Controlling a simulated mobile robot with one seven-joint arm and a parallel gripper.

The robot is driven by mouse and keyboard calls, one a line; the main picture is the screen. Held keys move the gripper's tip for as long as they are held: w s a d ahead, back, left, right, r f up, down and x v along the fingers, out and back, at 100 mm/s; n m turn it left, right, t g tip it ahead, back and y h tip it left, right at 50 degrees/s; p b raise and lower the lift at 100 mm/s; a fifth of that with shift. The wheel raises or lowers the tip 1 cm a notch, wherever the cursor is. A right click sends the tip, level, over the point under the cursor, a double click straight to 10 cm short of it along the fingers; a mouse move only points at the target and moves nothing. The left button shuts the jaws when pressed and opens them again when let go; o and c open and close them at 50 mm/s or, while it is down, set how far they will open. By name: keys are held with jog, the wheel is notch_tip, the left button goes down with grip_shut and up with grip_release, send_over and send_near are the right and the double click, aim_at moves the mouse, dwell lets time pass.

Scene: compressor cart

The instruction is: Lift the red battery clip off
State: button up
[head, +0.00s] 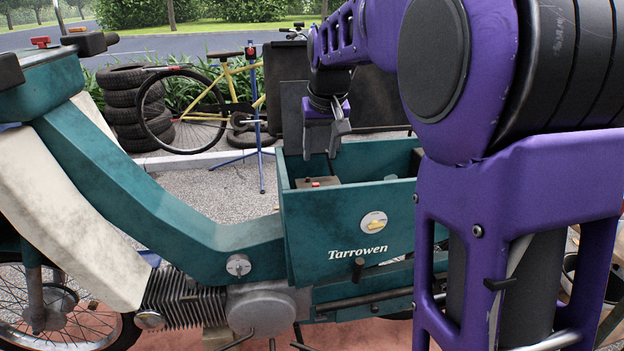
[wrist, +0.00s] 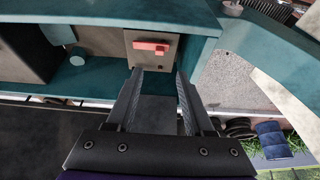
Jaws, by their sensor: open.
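The red battery clip (wrist: 151,47) sits on top of the tan battery (wrist: 139,38) inside the teal box in the wrist view. In the head view the red clip (head: 316,184) shows small over the box's near wall, on the battery top (head: 328,181). My gripper (wrist: 157,77) is open and empty, with its two fingers pointing toward the battery and the clip just beyond the fingertips. In the head view my gripper (head: 321,156) hangs above the box, a little over the clip and apart from it. The lower part of the battery is hidden by the box wall.
The teal box (head: 330,228) marked Tarrowen has raised walls around the battery. The teal and cream frame (head: 140,190) lies to the left. A dark panel (head: 376,100) stands behind the box. Tyres (head: 126,110) and a yellow bicycle (head: 230,85) are farther back.

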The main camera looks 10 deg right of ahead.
aim_at(316, 184)
jog(key=b+x, duration=0.1)
jog(key=x, duration=0.9)
jog(key=shift+w+f, duration=0.25)
jog(key=shift+f, duration=0.05)
grip_shut()
dwell(0.9)
